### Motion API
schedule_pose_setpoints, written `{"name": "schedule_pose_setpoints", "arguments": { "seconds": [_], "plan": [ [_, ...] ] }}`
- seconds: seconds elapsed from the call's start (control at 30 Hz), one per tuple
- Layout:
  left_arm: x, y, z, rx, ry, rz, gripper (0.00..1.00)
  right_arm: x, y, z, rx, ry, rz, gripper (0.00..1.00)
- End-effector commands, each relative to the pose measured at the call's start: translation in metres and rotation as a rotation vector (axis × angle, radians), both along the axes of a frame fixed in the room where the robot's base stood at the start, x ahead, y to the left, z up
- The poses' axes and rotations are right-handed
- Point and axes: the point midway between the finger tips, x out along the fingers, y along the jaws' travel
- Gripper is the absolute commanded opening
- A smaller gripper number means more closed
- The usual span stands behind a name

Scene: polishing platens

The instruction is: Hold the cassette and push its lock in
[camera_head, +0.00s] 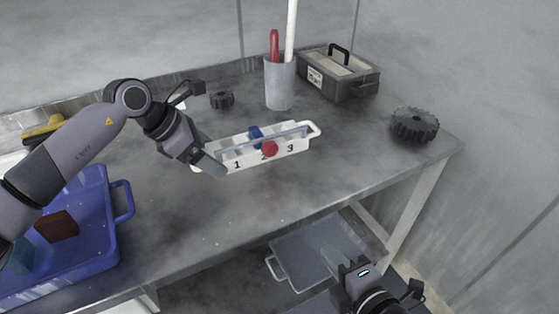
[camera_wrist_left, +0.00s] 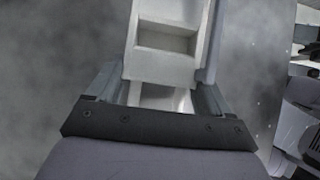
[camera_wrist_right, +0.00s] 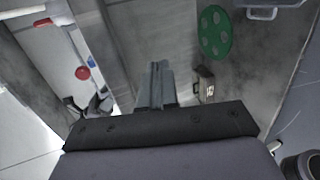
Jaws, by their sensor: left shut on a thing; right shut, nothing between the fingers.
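The white cassette (camera_head: 238,156) lies on the grey table, with the numbers 1 and 3 on its side and a loop handle at its right end. A red round knob (camera_head: 270,149) sits on its front side, and a blue part (camera_head: 256,133) stands up behind it. I cannot tell which of these is the lock. My left gripper (camera_head: 212,166) is shut on the cassette's left end; the left wrist view shows the white end (camera_wrist_left: 168,40) between the fingers. My right gripper (camera_wrist_right: 157,88) is shut and empty, off the table's front edge, well away from the cassette.
A grey cup (camera_head: 280,84) with a red and a white stick stands behind the cassette. A grey case (camera_head: 338,76) and a dark gear (camera_head: 414,125) are to the right. A blue tray (camera_head: 92,228) with blocks is at left. A grey tray (camera_head: 318,262) lies below the table.

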Motion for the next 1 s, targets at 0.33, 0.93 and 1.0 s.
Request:
{"name": "schedule_pose_setpoints", "arguments": {
  "seconds": [0.33, 0.93, 1.0],
  "plan": [
    [0.0, 0.0, 0.0, 0.001, 0.0, 0.0, 0.44, 0.008, 0.024, 0.067, -0.701, -0.407, 0.231, 0.0],
    [0.0, 0.0, 0.0, 0.001, 0.0, 0.0, 0.44, 0.001, 0.038, 0.124, -1.362, -0.757, 0.307, 0.0],
    [0.0, 0.0, 0.0, 0.001, 0.0, 0.0, 0.44, 0.001, 0.038, 0.124, -1.364, -0.757, 0.308, 0.0]
  ]
}}
